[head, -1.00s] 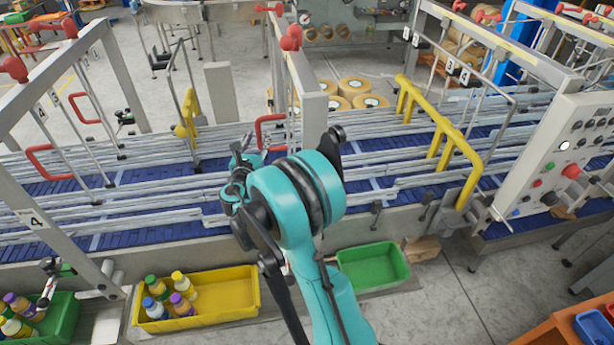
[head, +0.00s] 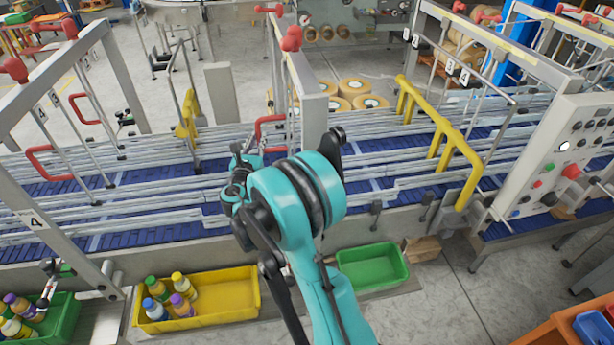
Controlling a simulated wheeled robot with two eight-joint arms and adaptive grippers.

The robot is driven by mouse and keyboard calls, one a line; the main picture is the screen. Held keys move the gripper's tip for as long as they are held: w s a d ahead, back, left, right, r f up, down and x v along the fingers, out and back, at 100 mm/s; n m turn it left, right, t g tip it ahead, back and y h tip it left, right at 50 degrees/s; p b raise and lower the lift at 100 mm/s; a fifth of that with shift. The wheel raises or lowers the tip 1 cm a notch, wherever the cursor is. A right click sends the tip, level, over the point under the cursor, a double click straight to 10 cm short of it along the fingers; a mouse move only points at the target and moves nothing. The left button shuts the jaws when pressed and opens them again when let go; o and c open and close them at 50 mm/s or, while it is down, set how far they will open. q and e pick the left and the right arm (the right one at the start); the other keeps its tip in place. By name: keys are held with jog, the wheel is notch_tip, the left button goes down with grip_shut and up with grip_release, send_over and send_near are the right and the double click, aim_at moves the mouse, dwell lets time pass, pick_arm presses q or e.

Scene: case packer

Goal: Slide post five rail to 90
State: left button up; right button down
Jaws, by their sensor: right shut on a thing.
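My right gripper (head: 240,164) is over the guide rails in the middle of the head view, beyond my teal arm. It is shut on a part at the rails, which I take to be the post five rail; the jaws and wrist hide most of it. Silvery guide rails (head: 420,150) run left to right above the blue conveyor belt (head: 45,187). No number five and no scale reading can be read here. A plate with the number 4 (head: 35,222) is on the frame at left. My left gripper is not in view.
A red handle (head: 270,132) stands just beyond the gripper, near a grey frame post (head: 314,122). A yellow bar (head: 440,135) crosses the rails at right. A yellow bin (head: 235,292) with bottles and a green bin (head: 372,267) stand in front.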

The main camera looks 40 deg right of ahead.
jog(key=shift+s+a, duration=0.5)
jog(key=shift+s, duration=0.3)
jog(key=c, duration=1.4)
grip_release()
jog(key=shift+o, duration=0.2)
jog(key=b+v, duration=0.1)
jog(key=v, duration=0.6)
jog(key=shift+b, duration=0.4)
